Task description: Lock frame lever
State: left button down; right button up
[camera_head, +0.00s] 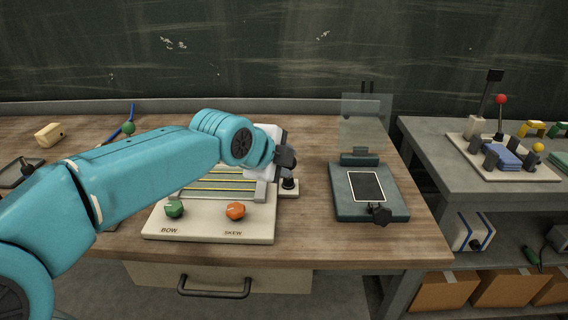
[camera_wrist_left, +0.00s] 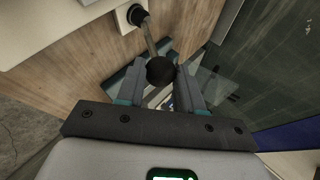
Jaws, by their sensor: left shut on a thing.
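The white board (camera_head: 210,232) marked BOW and SKEW lies on the wooden bench, with a green knob (camera_head: 174,208), an orange knob (camera_head: 235,211) and yellow lines across it. A lever stands at its right side on a dark base (camera_head: 290,184). In the left wrist view the lever has a metal rod (camera_wrist_left: 149,38) and a black ball knob (camera_wrist_left: 160,71). My left gripper (camera_head: 286,158) reaches over the board from the left. In the wrist view its fingers (camera_wrist_left: 161,80) are shut on the black ball knob. My arm hides part of the board. My right gripper is not in view.
A teal device (camera_head: 342,207) with a clear upright panel (camera_head: 366,122) and a dark knob (camera_head: 380,214) stands to the right. A grey side table holds a board with a red-ball lever (camera_head: 501,99). Bare bench lies between board and teal device.

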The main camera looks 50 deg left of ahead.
pick_arm(q)
jog(key=shift+d+f, duration=0.2)
jog(key=shift+f, duration=0.35)
jog(key=c, duration=0.7)
grip_release()
jog(key=shift+s, duration=0.1)
jog(key=shift+c, duration=0.2)
jog(key=shift+r, duration=0.1)
jog(key=shift+r, duration=0.1)
jog(key=p+v, duration=0.3)
jog(key=v, duration=1.3)
jog(key=shift+r, duration=0.2)
jog(key=shift+a, duration=0.1)
